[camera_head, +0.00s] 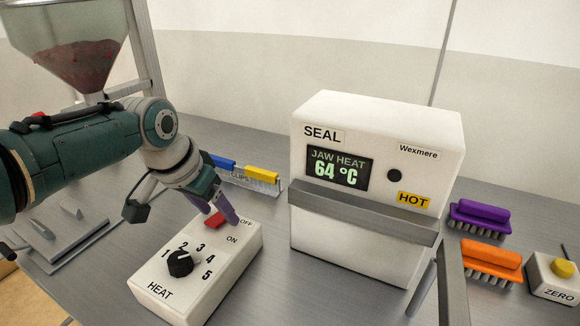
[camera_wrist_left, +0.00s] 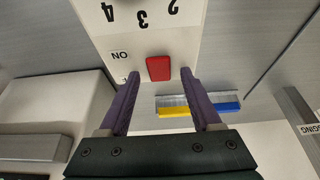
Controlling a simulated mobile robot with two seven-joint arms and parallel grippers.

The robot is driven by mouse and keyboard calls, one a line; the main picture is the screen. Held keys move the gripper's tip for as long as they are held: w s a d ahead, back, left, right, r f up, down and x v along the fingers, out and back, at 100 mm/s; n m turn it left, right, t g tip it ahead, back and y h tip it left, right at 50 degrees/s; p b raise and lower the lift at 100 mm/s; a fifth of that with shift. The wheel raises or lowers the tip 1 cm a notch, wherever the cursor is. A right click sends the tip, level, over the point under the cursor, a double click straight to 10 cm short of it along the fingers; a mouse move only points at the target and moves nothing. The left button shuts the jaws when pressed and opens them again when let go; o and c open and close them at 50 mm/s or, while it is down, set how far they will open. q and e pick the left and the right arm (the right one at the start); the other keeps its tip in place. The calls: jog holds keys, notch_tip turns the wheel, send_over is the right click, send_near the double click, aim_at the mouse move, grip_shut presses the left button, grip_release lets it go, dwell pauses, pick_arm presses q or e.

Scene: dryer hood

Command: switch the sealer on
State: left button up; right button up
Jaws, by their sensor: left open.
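The sealer (camera_head: 375,180) is a white box with a grey bar across its front. Its lit display (camera_head: 338,168) reads JAW HEAT 64 °C, and a yellow HOT label (camera_head: 413,200) sits at its right. In front and to the left lies the white control box (camera_head: 222,275). It has a black HEAT knob (camera_head: 180,263) and a red switch (camera_head: 214,220) between OFF and ON; its tilt is unclear. My left gripper (camera_head: 217,209) is open and empty, with purple fingers just above the switch. In the left wrist view the red switch (camera_wrist_left: 158,68) shows between the fingertips (camera_wrist_left: 159,76).
A clip rack (camera_head: 248,181) with blue and yellow clips stands behind the control box. Purple (camera_head: 479,214) and orange (camera_head: 491,257) brushes and a ZERO button box (camera_head: 553,280) are at the right. A hopper (camera_head: 70,45) stands back left.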

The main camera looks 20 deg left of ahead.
pick_arm(q)
jog(key=shift+c, duration=0.2)
grip_shut()
dwell(0.4)
